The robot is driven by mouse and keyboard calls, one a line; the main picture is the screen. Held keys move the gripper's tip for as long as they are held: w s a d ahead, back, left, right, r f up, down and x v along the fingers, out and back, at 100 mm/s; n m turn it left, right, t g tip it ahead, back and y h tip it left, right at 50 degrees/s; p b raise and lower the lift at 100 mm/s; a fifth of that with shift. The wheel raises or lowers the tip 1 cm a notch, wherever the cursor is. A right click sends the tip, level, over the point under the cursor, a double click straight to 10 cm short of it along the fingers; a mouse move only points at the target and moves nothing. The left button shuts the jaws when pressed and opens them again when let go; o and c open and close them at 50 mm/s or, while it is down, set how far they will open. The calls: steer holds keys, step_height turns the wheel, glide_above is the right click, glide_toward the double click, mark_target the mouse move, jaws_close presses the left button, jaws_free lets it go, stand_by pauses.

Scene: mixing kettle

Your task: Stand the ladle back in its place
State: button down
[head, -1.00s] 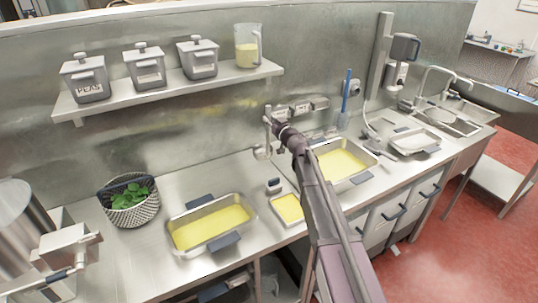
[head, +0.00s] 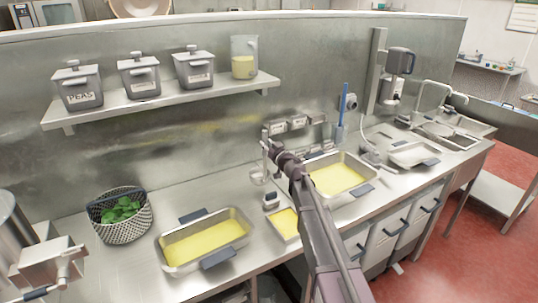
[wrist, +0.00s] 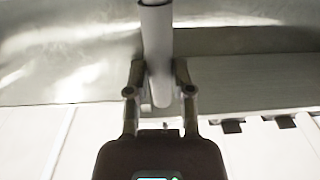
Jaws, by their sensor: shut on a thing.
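My gripper (wrist: 160,88) is shut on the pale, round handle of the ladle (wrist: 157,40) in the wrist view. In the head view my gripper (head: 271,151) is above the back of the steel counter, in front of the wall. The ladle's handle (head: 264,139) looks roughly upright there. A small rounded part below it, above the counter, looks like the ladle's bowl (head: 260,177); its details are too small to tell. A clear holder (head: 339,134) with a blue-handled tool (head: 344,104) stands to the right at the back; I cannot tell whether it is the ladle's place.
Trays of yellow liquid stand left (head: 205,240) and right (head: 338,178) of my arm, with a smaller one (head: 286,223) between. A basket of greens (head: 121,216) is at left. A wall shelf (head: 160,101) holds lidded containers and a jug (head: 244,58).

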mark_target(266, 152)
steer(key=shift+f, duration=0.1)
steer(key=shift+f+b, duration=1.8)
steer(key=shift+b, duration=0.15)
steer(key=shift+f, duration=0.15)
steer(key=c, duration=0.5)
jaws_free()
steer(key=shift+r, duration=0.2)
steer(key=v, duration=1.2)
